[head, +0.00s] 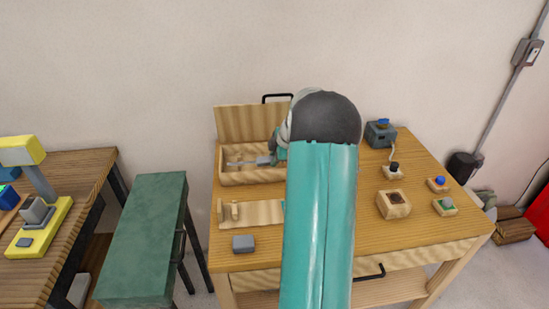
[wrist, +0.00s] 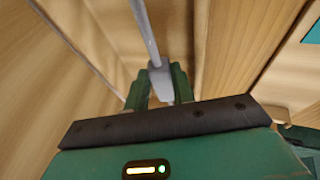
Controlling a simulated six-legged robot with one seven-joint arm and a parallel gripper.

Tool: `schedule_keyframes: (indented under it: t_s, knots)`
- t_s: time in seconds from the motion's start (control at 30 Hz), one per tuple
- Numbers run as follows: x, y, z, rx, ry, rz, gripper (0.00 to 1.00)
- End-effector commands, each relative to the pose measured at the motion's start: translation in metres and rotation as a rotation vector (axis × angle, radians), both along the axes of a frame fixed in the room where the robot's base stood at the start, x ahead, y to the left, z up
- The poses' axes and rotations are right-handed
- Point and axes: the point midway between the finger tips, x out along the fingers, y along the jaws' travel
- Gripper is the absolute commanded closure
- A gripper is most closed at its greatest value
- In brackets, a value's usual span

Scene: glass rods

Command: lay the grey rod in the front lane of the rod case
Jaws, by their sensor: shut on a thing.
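The grey rod (head: 243,163) shows in the head view inside the outline of the wooden rod case (head: 252,179), lying roughly left to right. In the wrist view the rod (wrist: 146,30) runs away from my gripper, with its thicker grey end between the fingers. My gripper (wrist: 160,86) is shut on that end. In the head view my gripper (head: 275,156) is at the right part of the case, partly hidden by my arm. Wooden walls of the case (wrist: 198,45) stand close beside the fingers. I cannot tell whether the rod touches the case floor.
The case's lid (head: 248,122) stands open behind it. A wooden rack (head: 255,212) and a grey block (head: 243,243) are in front. A dark device (head: 380,133), a wooden socket block (head: 394,204) and small button blocks (head: 438,184) stand right on the table (head: 350,245).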

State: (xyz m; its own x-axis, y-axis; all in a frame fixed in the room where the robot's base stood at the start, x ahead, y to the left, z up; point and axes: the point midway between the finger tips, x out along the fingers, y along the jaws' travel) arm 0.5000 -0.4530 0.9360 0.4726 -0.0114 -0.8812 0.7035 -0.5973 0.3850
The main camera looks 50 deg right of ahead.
Motion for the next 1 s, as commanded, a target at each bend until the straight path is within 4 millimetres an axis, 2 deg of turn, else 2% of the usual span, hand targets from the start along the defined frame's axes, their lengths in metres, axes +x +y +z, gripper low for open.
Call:
schedule_keyframes:
  t_s: [1.0]
  knots:
    - [0.000,0.000,-0.012,0.000,-0.002,-0.003,0.99]
